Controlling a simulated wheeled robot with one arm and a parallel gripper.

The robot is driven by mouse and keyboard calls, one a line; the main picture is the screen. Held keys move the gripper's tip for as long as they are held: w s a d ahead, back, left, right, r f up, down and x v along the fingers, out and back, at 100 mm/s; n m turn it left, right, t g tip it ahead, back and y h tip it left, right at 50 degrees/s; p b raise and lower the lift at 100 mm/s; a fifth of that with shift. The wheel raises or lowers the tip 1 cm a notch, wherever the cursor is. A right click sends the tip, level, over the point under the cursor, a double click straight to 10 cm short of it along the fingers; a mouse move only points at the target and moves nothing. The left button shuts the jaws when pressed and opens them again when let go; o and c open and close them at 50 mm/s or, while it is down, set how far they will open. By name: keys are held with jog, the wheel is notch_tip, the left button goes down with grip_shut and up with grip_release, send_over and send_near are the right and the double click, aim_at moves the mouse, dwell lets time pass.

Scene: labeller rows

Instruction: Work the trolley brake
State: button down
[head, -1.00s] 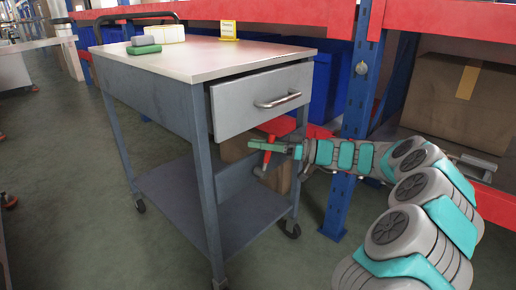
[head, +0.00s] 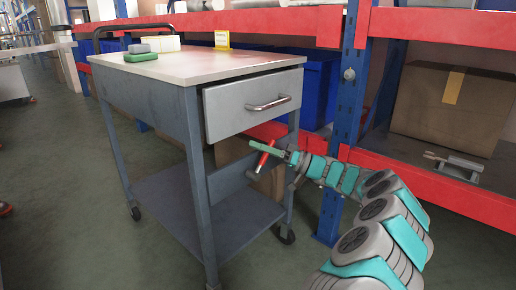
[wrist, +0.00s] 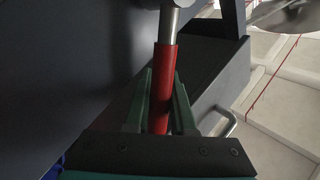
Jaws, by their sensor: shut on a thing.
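The trolley (head: 150,121) is a grey metal cart with a pale top, a lower shelf (head: 245,215) and castors. Its brake lever has a red grip (head: 263,161) and hangs below the drawer on the right side, slanting in the head view. My gripper (head: 286,157) reaches in from the right at this lever. In the wrist view the red grip (wrist: 164,85) lies between my two green fingers (wrist: 160,112), which are shut on it. A bare metal rod (wrist: 168,24) continues beyond the grip. The lever's pivot is not clear.
The drawer (head: 252,103) above my gripper stands slightly out, with a metal handle (head: 268,104). A blue rack post (head: 345,110) and red shelf beam (head: 440,185) stand close right.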

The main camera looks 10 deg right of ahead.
jog(key=c, duration=0.8)
grip_release()
jog(key=shift+o, duration=0.2)
